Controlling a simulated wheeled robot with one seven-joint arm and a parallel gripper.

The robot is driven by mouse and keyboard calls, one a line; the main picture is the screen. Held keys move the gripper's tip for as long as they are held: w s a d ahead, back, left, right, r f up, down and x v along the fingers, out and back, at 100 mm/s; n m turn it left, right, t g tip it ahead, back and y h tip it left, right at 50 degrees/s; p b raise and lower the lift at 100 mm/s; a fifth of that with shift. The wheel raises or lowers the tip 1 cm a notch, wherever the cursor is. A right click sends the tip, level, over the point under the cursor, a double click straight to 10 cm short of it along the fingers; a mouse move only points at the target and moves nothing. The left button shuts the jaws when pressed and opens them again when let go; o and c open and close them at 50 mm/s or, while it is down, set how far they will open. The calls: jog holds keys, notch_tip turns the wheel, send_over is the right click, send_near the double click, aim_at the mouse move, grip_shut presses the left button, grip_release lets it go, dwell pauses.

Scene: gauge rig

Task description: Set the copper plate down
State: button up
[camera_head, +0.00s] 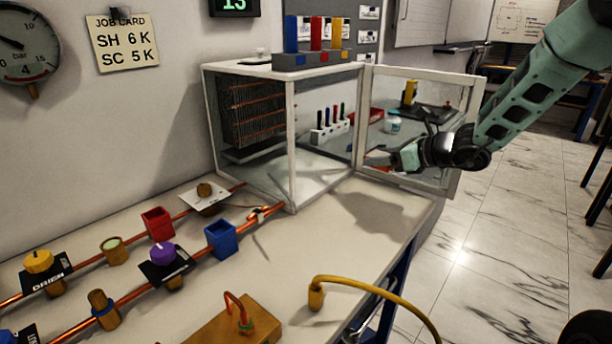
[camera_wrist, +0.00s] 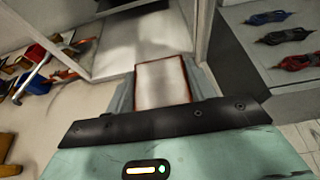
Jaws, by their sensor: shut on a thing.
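My gripper (camera_head: 388,161) is shut on the copper plate (camera_wrist: 162,82). In the wrist view the plate is a flat rectangle with a pale, shiny face and copper-red edges, standing out between the two fingers. In the head view only a small orange-red bit of it shows by the fingertips, and the rest is hidden. My gripper is in front of the glass-walled cabinet (camera_head: 292,140), beside its open door (camera_head: 468,125), above the bench (camera_head: 330,235). The plate appears to be held clear of the bench, with a shadow on the bench top below.
Copper pipes with a yellow knob (camera_head: 38,261), a purple knob (camera_head: 162,253), a red cup (camera_head: 157,223) and a blue cup (camera_head: 220,238) fill the bench's left. A yellow hose (camera_head: 385,292) crosses the front edge. The bench top before the cabinet is clear.

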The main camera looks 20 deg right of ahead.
jog(key=p, duration=0.3)
send_over(319, 169)
jog(key=shift+s+d+r, duration=0.15)
jog(key=shift+s+d, duration=0.15)
jog(key=shift+w+a+f, duration=0.1)
jog(key=shift+w+f, duration=0.1)
jog(key=shift+f, duration=2.9)
jog(key=shift+w+a+f+p, duration=0.2)
jog(key=shift+f+p, duration=0.1)
jog(key=shift+f, duration=0.15)
jog(key=shift+d, duration=0.1)
jog(key=shift+f+b, duration=0.25)
jog(key=shift+b, duration=0.05)
jog(key=o, duration=1.3)
jog(key=shift+c, duration=0.2)
jog(key=shift+r, duration=0.15)
